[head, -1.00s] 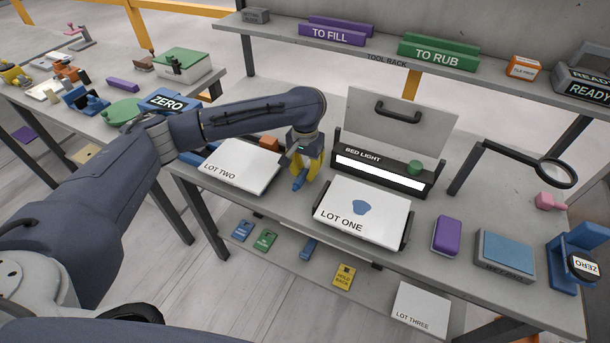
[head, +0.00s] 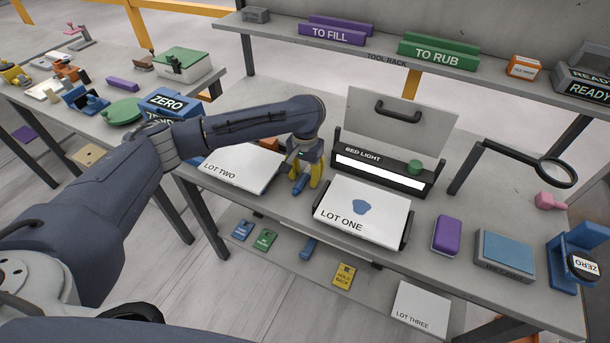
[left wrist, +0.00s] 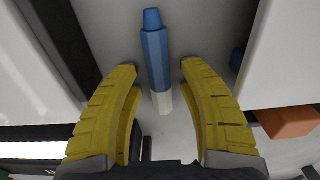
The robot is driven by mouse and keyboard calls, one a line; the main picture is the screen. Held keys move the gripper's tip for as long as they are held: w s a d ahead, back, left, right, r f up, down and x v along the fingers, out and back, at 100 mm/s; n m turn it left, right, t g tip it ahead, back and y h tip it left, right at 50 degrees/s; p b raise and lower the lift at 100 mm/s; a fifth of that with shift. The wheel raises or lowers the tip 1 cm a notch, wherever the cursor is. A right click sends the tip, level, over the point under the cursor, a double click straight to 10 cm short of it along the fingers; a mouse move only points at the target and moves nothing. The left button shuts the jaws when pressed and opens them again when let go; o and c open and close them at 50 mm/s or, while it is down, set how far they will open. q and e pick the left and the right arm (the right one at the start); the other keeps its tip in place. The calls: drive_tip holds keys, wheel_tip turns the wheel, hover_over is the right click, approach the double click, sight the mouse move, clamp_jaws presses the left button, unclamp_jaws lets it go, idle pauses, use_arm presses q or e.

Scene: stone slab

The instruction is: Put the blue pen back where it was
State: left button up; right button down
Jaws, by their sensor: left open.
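The blue pen (head: 299,184) has a blue barrel and a white end section. It lies on the grey bench top between the LOT TWO board and the LOT ONE board. My left gripper (head: 304,175), with yellow fingers, is over it and open. In the left wrist view, the pen (left wrist: 155,55) lies between the two spread fingers (left wrist: 160,72), with a gap on each side. The gripper hides part of the pen in the head view. My right gripper is not in view.
The LOT TWO board (head: 240,168) is left of the gripper, with an orange block (head: 268,143) near it. The LOT ONE board (head: 362,213) and the BED LIGHT bar (head: 385,172) are to the right. A purple block (head: 446,236) stands farther right.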

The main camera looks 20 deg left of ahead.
sight(305, 175)
use_arm(q)
wheel_tip(305, 175, up, 12)
drive_tip(key=shift+r, duration=0.15)
idle(0.6)
idle(1.6)
